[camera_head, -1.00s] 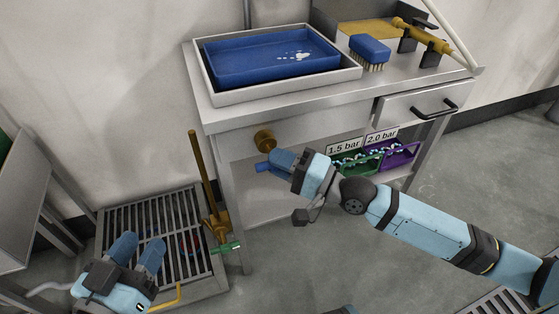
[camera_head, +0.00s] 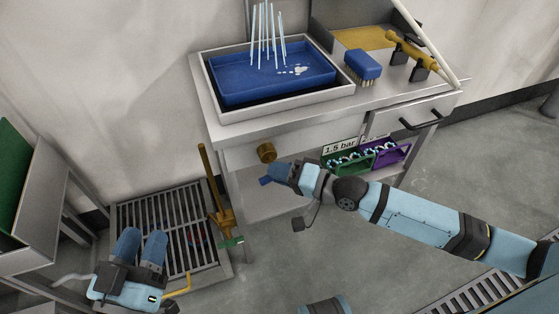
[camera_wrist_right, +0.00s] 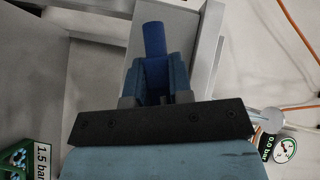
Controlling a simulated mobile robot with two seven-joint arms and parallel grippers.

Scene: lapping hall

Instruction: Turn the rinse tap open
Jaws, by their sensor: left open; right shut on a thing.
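My right gripper (camera_head: 275,176) is at the front of the steel bench, just below a round brass knob (camera_head: 266,152). It is shut on a short blue handle (camera_head: 265,181), which appears to be the rinse tap's lever. In the right wrist view the blue handle (camera_wrist_right: 154,38) sticks out beyond the fingers; the tap's body is hidden. Thin water streams (camera_head: 265,38) fall into the blue tray (camera_head: 225,97) on the bench. My left gripper (camera_head: 142,240) is open and empty above the floor grate at the lower left.
A green bin (camera_head: 352,166) and a purple bin (camera_head: 392,156) sit under the bench. A blue brush (camera_head: 362,64) lies on top. A gauge (camera_wrist_right: 285,149) reads 0.0 bar.

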